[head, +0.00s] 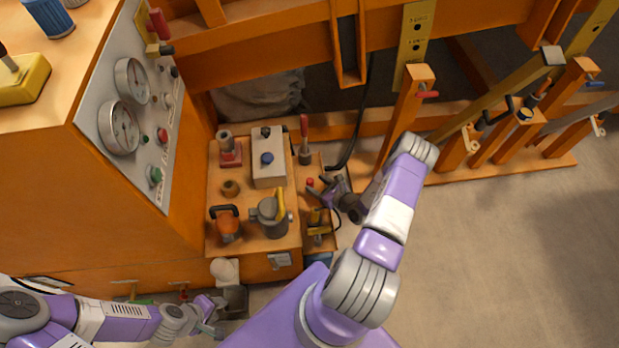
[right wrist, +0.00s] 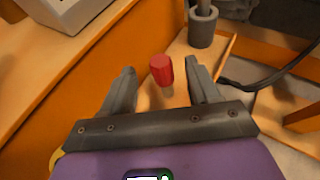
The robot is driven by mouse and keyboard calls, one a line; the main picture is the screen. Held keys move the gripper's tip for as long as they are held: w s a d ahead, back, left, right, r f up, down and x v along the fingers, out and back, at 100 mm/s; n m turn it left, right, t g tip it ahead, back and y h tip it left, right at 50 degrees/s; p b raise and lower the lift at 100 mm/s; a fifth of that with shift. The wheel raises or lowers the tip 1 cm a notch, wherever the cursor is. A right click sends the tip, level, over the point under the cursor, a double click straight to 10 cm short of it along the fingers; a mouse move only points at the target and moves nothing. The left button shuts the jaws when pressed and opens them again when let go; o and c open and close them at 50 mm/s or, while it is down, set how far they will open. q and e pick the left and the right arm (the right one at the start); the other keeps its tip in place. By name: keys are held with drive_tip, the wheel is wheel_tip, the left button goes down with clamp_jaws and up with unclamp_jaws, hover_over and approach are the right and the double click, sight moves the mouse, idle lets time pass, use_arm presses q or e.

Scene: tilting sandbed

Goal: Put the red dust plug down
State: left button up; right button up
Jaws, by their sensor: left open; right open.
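The red dust plug (right wrist: 161,69) stands roughly upright on the small orange side shelf in the right wrist view. It also shows as a small red spot in the head view (head: 310,182). My right gripper (head: 326,191) is open around the plug. In the right wrist view its two fingers (right wrist: 162,78) stand on either side of the plug, with a gap on both sides. The plug's foot is visible against the shelf. My left gripper (head: 218,328) is open and apart at the lower left, near a grey bin.
The orange bench top (head: 248,212) left of the shelf holds a grey box (head: 268,158), a grey jug (head: 270,215) and other items. A grey cup (right wrist: 203,27) with a rod stands just beyond the plug. A black cable (right wrist: 270,80) runs at right.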

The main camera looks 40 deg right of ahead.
drive_tip(key=p+v, duration=0.1)
drive_tip(key=v, duration=0.4)
drive_tip(key=shift+s+r, duration=0.1)
drive_tip(key=shift+s, duration=0.2)
